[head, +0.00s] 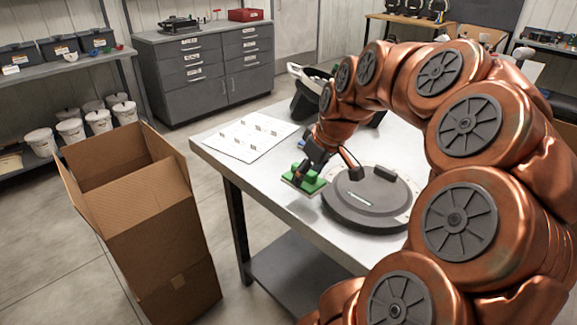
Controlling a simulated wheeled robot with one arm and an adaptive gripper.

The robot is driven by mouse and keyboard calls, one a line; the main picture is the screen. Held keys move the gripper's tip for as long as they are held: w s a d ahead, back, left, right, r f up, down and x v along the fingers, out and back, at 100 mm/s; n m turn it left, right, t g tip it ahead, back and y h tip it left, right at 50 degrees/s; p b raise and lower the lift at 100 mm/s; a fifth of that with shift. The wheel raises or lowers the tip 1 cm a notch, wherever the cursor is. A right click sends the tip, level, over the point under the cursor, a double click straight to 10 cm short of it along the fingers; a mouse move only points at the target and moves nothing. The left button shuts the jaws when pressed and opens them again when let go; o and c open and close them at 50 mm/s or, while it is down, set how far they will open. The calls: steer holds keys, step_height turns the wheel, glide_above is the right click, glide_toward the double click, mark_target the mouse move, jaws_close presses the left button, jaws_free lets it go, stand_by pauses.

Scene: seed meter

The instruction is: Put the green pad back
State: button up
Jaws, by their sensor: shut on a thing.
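A green pad (312,183) on a light, thin backing shows in the head view near the front left edge of the table. My gripper (304,177) is shut on the green pad and holds it just left of the round dark grey seed meter (369,199). The pad is slightly tilted. I cannot tell whether its lower edge touches the tabletop. The gripper's fingers partly hide the pad. The seed meter lies flat on the table and has a raised block on top and a small light label at its front.
The grey table (258,189) carries a white board (244,136) with small upright clips and a dark bin (308,95). An open cardboard box (168,235) stands on the floor left of the table. Grey cabinets (205,75) stand behind. My arm covers the table's right side.

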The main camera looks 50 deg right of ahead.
steer(key=w+d+p, duration=0.1)
steer(key=w+d, duration=0.1)
steer(key=w, duration=0.2)
steer(key=w+d+f+p, duration=0.1)
steer(key=w+d, duration=0.2)
steer(key=w, duration=0.2)
steer(key=w+d+p, duration=0.1)
steer(key=w+d, duration=0.2)
steer(key=w, duration=0.1)
steer(key=shift+w+d+f, duration=0.1)
steer(key=shift+w+f, duration=0.1)
steer(key=shift+f+p, duration=0.5)
steer(key=shift+f, duration=1.3)
steer(key=o, duration=1.1)
